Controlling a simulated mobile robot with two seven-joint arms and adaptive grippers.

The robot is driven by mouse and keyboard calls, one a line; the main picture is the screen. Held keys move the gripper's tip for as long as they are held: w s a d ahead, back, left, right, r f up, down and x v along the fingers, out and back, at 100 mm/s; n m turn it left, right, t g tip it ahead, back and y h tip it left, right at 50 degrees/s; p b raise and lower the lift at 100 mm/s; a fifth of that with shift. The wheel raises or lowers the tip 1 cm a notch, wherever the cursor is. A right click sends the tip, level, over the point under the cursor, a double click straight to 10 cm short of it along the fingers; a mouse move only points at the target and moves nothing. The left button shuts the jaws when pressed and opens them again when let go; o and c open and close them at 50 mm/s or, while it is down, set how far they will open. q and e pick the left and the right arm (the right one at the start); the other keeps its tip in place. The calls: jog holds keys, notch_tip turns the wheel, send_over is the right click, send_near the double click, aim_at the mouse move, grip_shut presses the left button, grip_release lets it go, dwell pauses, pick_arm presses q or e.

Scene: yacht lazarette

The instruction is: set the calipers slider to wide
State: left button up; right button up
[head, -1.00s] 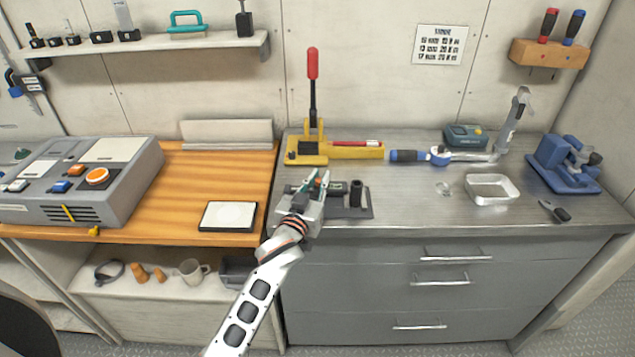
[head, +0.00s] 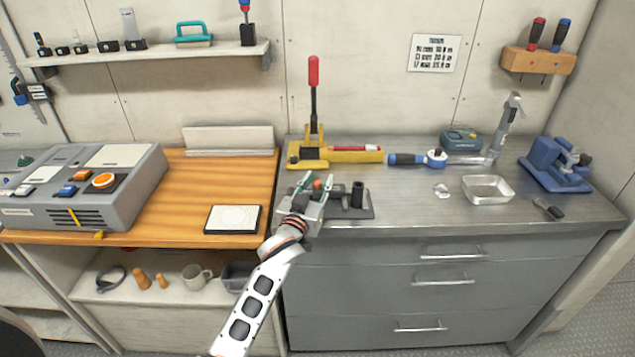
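The calipers (head: 33,92) hang on the back wall at the far left edge of the head view. A grey beam, a dark slider body and a blue part show. The picture edge cuts them off in part, and the slider's exact setting is too small to read. My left gripper (head: 318,181) is over the front left of the metal worktop, by a dark tray, far to the right of the calipers. My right gripper is not in view.
A grey control box (head: 90,185) stands on the wooden worktop below the calipers. A shelf (head: 150,58) with small tools runs along the wall right of them. A yellow lever press (head: 308,155) stands behind my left gripper. The wooden worktop's middle is fairly clear.

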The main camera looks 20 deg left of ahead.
pick_arm(q)
jog(key=s, duration=1.2)
jog(key=shift+a, duration=0.2)
